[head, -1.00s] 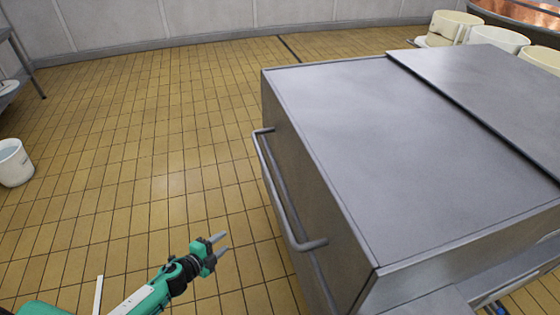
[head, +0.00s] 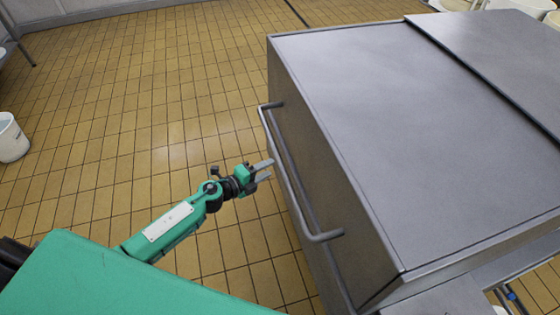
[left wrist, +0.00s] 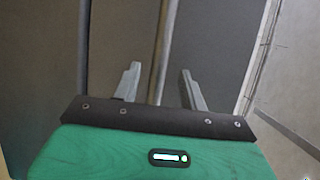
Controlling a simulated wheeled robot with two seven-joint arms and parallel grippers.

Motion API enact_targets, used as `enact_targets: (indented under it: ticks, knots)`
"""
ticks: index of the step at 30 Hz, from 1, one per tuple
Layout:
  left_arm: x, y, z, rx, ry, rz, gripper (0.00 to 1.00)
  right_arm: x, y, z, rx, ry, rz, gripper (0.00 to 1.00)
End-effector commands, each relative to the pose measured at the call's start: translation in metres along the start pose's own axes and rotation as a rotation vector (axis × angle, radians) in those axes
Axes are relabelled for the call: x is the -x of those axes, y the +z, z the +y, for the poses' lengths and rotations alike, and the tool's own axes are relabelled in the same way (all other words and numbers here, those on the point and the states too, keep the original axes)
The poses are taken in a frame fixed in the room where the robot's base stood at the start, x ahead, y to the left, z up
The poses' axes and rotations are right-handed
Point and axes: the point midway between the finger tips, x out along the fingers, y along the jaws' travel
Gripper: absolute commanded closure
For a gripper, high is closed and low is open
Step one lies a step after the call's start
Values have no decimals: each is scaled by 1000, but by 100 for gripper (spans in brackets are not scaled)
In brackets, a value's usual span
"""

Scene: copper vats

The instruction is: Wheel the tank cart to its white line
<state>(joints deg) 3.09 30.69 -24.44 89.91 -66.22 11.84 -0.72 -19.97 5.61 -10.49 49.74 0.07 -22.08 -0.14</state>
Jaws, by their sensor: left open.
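The tank cart (head: 420,110) is a large grey metal box on the right of the head view, with a lidded top. A grey bar handle (head: 290,185) runs along its left side. My left gripper (head: 270,170) is open and empty, just left of the handle's middle. In the left wrist view, its two fingers (left wrist: 160,78) point at the cart's side, and a grey upright bar (left wrist: 166,45) shows between and beyond them. I cannot tell whether they touch it. My right gripper is not in view. I see no white line on the floor now.
Tan tiled floor (head: 130,100) lies open to the left of the cart and beyond it. A white bucket (head: 12,138) stands at the far left edge. Pale tubs (head: 520,5) show at the top right, behind the cart. A wall closes the back.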

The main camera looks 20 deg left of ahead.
Motion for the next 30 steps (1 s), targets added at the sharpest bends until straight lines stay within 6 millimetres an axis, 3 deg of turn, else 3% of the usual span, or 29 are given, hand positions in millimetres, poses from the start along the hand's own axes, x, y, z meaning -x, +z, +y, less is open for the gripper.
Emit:
enact_targets:
  ticks: [3, 10, 23, 30]
  knots:
    - [-24, 0, -1, 2, -2, -2, 57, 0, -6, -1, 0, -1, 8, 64]
    - [-55, 0, 0, 1, -1, 0, 57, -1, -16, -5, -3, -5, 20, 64]
    - [-64, 0, 0, 0, 0, 0, 57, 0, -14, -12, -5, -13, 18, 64]
    - [-64, 0, 0, 1, 0, 0, 100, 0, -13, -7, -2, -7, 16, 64]
